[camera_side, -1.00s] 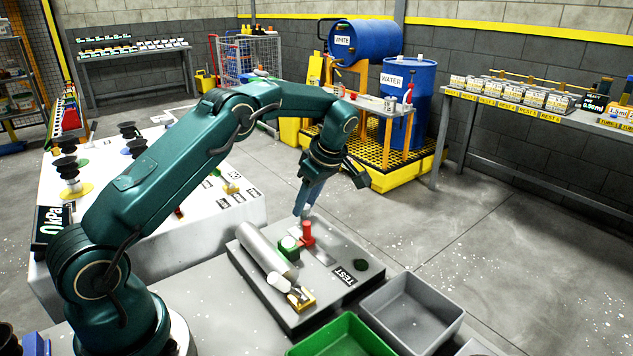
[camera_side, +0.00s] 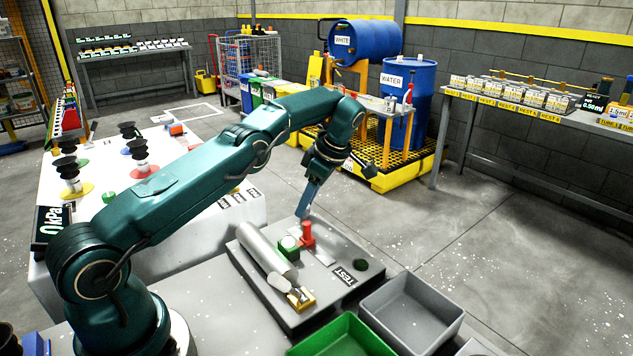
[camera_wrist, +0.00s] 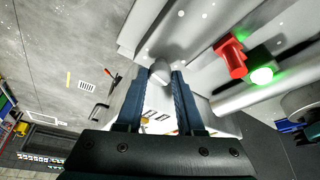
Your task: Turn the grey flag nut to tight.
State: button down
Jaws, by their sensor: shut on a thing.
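My gripper (camera_side: 303,212) reaches down to the far edge of the grey test board (camera_side: 315,318), behind the red upright part (camera_side: 307,236). In the wrist view my gripper (camera_wrist: 161,76) has its two blue fingers on either side of a small grey piece, which I take to be the grey flag nut (camera_wrist: 159,70). The fingers are shut on it. The nut's flag and its exact turn angle cannot be made out. In the side view the fingers hide the nut.
A green block with a lit white button (camera_side: 289,244) and a grey cylinder (camera_side: 265,252) lie close beside the red part (camera_wrist: 231,56). A TEST label (camera_side: 345,275) is on the board. A green bin (camera_side: 343,337) and a grey bin (camera_side: 412,310) stand in front.

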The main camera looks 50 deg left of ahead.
jog(key=shift+f, duration=0.1)
dwell(0.4)
jog(key=c, duration=0.5)
grip_release()
jog(key=shift+c, duration=0.2)
jog(key=shift+m, duration=0.5)
